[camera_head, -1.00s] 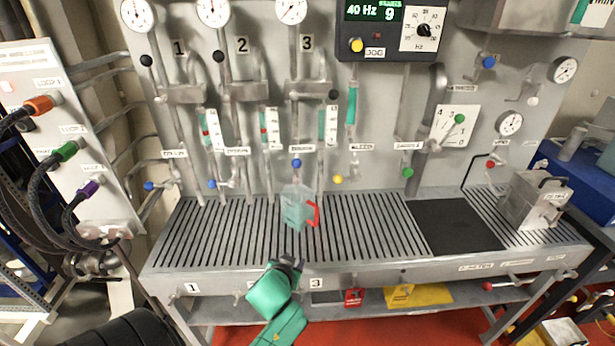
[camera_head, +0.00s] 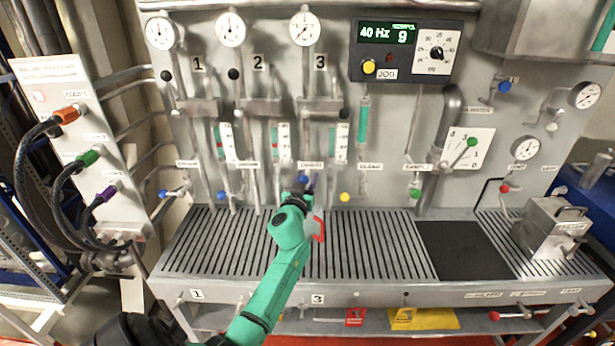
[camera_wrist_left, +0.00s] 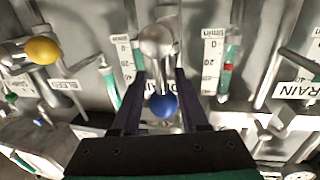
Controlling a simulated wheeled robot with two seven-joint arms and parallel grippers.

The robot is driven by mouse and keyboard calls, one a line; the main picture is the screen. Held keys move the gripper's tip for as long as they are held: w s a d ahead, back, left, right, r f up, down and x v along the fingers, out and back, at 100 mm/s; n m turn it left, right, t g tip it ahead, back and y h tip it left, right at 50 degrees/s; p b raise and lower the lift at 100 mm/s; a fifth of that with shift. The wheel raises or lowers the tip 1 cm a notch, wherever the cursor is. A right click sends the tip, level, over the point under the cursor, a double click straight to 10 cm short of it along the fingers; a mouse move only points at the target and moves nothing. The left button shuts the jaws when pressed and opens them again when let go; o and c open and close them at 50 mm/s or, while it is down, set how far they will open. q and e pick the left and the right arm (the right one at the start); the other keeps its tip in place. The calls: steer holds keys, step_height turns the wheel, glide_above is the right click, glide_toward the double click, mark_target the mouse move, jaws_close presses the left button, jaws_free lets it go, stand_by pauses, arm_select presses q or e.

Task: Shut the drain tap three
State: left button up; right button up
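The drain tap of column three has a blue ball knob (camera_head: 303,180) on the panel, under the label 3. In the left wrist view the blue knob (camera_wrist_left: 163,105) points toward the camera from a silver tap body (camera_wrist_left: 158,42). My left gripper (camera_head: 300,188) is at this tap. In the wrist view its two dark fingers (camera_wrist_left: 160,88) stand on either side of the knob, apart, with small gaps showing beside the ball. A label behind the knob is mostly hidden. My right gripper is in neither view.
A clear jug with a red handle (camera_head: 319,229) stands on the slatted tray (camera_head: 370,250), largely hidden behind my left gripper. The yellow bleed knob (camera_head: 345,197) is to the right. Another blue drain knob (camera_head: 221,195) is to the left.

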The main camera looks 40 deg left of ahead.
arm_select(q)
steer(key=shift+w+a+f, duration=0.15)
steer(key=shift+w+a, duration=0.25)
steer(key=shift+w, duration=0.15)
steer(key=shift+s, duration=0.25)
steer(key=shift+c, duration=0.2)
steer(key=shift+d, duration=0.1)
jaws_close()
stand_by(0.5)
